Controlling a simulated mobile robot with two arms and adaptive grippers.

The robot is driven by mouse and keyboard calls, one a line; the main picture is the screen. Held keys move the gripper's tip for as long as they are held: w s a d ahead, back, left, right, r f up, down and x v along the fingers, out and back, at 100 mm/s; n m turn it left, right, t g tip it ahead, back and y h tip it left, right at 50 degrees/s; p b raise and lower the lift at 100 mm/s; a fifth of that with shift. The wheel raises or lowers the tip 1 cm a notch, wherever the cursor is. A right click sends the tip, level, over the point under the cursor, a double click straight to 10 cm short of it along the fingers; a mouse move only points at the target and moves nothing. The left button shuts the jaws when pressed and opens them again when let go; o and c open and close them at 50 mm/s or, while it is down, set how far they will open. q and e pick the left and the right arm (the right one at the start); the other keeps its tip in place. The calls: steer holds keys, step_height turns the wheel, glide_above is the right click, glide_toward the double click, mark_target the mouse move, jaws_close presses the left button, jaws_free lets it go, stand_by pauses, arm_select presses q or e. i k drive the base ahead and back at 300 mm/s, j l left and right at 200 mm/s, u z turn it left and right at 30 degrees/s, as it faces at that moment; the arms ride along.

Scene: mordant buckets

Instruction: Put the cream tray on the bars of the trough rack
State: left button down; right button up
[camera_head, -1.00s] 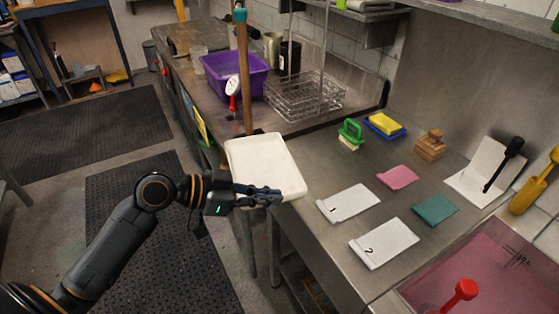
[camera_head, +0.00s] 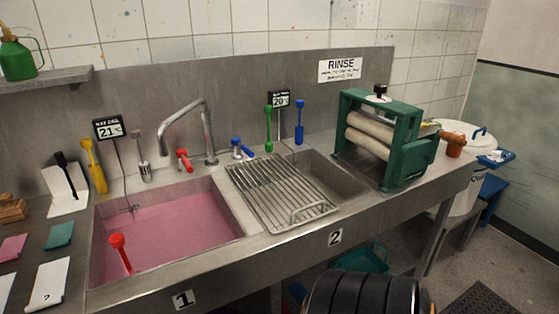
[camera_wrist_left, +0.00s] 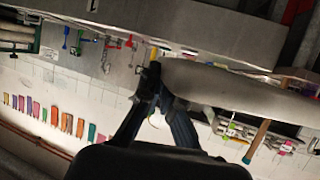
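The trough rack (camera_head: 283,192) is a metal rack of parallel bars in the head view. It lies over the left part of the second trough, beside the pink-filled one, and its bars are bare. The cream tray (camera_wrist_left: 240,88) shows only in the left wrist view, as a pale slab seen nearly edge-on. My left gripper (camera_wrist_left: 163,80) has its fingers at the near end of the tray and appears shut on it. Part of the grip is hidden. The left arm and tray are outside the head view. My right gripper is not in view.
A trough of pink liquid (camera_head: 175,230) with a red-handled tool (camera_head: 120,250) is left of the rack. A tap (camera_head: 205,130) rises behind. A green roller wringer (camera_head: 385,140) stands to the right. White card 2 (camera_head: 48,283) lies front left.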

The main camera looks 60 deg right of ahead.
mark_target(260, 178)
steer(key=z, duration=0.45)
steer(key=k+j+z, duration=0.1)
steer(key=z, duration=0.4)
steer(key=k+z, duration=0.15)
steer(key=z, duration=0.3)
